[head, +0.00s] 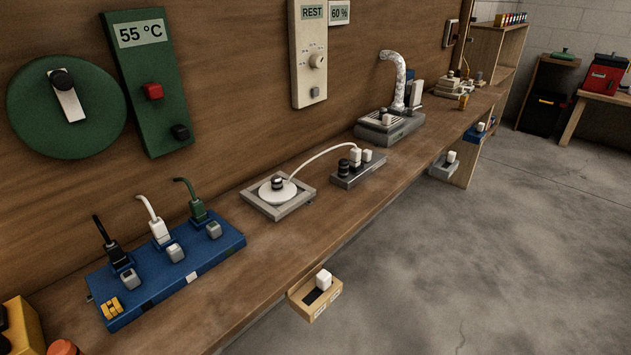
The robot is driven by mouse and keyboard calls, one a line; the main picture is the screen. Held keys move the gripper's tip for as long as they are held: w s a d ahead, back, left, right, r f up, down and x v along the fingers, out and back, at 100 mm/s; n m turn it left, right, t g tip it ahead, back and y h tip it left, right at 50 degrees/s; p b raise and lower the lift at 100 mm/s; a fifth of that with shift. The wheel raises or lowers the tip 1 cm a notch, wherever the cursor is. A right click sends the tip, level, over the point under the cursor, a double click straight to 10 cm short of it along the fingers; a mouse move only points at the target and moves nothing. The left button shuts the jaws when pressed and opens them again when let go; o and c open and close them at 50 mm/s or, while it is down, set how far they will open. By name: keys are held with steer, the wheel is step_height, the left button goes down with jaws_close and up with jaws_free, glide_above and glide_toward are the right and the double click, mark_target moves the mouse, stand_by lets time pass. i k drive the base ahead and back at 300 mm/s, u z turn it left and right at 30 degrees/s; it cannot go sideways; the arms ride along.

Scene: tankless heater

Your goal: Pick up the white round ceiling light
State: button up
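A white round disc (290,193), the thing here that best fits the ceiling light, lies flat on a square grey plate (305,187) on the wooden bench. A small dark-and-white striped knob (277,183) stands on its middle. A thin white cable (320,153) arches from near the disc to the grey block to its right. Whether the cable is fixed to the disc is too small to tell. My gripper is not in view.
On the wooden bench (235,275), a blue block (190,262) with three plugs stands left of the disc. A grey block (350,180) with plugs stands right. A small wooden box (318,303) juts from the front edge. Concrete floor (470,270) in front is clear.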

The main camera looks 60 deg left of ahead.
mark_target(275, 191)
steer(key=u, duration=0.05)
steer(key=i, duration=2.35)
steer(key=u, duration=3.45)
steer(key=i, duration=1)
steer(key=z, duration=0.05)
